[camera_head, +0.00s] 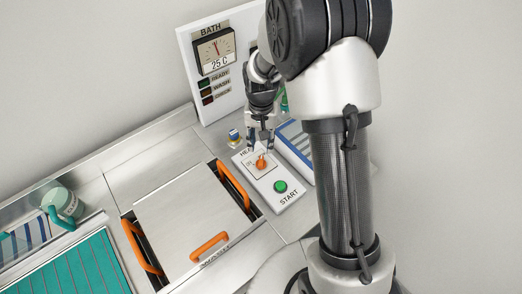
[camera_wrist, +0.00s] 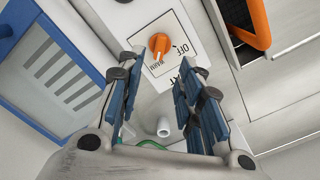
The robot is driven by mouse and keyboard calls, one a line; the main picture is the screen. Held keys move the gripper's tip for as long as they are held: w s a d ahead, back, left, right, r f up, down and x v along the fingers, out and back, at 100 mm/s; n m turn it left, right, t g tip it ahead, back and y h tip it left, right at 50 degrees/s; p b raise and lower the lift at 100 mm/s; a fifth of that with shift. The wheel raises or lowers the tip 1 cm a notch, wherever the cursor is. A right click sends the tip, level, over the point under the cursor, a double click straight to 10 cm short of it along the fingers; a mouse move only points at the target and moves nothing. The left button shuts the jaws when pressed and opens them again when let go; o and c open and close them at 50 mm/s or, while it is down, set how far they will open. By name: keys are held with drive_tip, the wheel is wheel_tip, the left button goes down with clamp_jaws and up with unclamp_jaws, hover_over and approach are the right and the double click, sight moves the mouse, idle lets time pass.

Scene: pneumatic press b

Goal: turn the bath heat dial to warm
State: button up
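The bath heat dial (camera_head: 261,162) is a small orange knob on a white control panel (camera_head: 292,195), left of the green START button (camera_head: 280,186). In the wrist view the orange dial (camera_wrist: 158,44) sits on a square plate with OFF and WARM printed beside it. I cannot tell for sure which mark it points at. My gripper (camera_head: 261,147) is pointed down near the dial. In the wrist view my gripper (camera_wrist: 161,68) is open, its two blue-padded fingers apart with nothing between them. The dial shows beyond the fingertips.
The BATH display (camera_head: 215,52) on the back board reads 25 C, with several lamps under it. A steel lid (camera_head: 188,213) with orange handles lies left of the panel. A blue-edged tray (camera_wrist: 60,85) stands on the panel's other side. A mug (camera_head: 63,203) is at far left.

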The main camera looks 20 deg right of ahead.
drive_tip(key=shift+r, duration=1.3)
